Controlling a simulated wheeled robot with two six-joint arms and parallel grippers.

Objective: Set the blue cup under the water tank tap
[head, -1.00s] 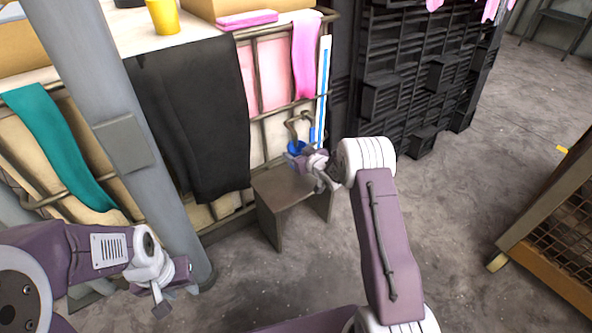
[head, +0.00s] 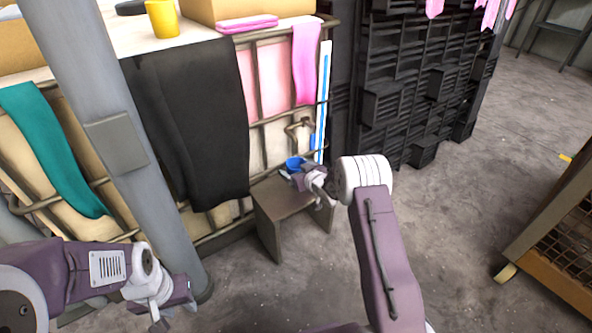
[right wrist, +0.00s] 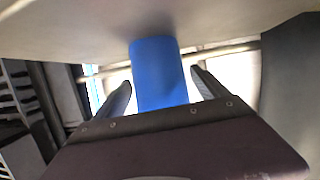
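The blue cup (head: 295,163) is upright over the small stool, in front of and below the tap (head: 298,125). I cannot tell whether its base touches the stool. My right gripper (head: 303,176) is at the cup from the near right side, partly hiding it.
The stool (head: 282,198) stands against a railing hung with a black cloth (head: 195,120) and a pink cloth (head: 305,65). A yellow cup (head: 163,18) is on the counter above. Black crates (head: 410,90) stand behind, and a wooden cart (head: 560,230) is at the right.

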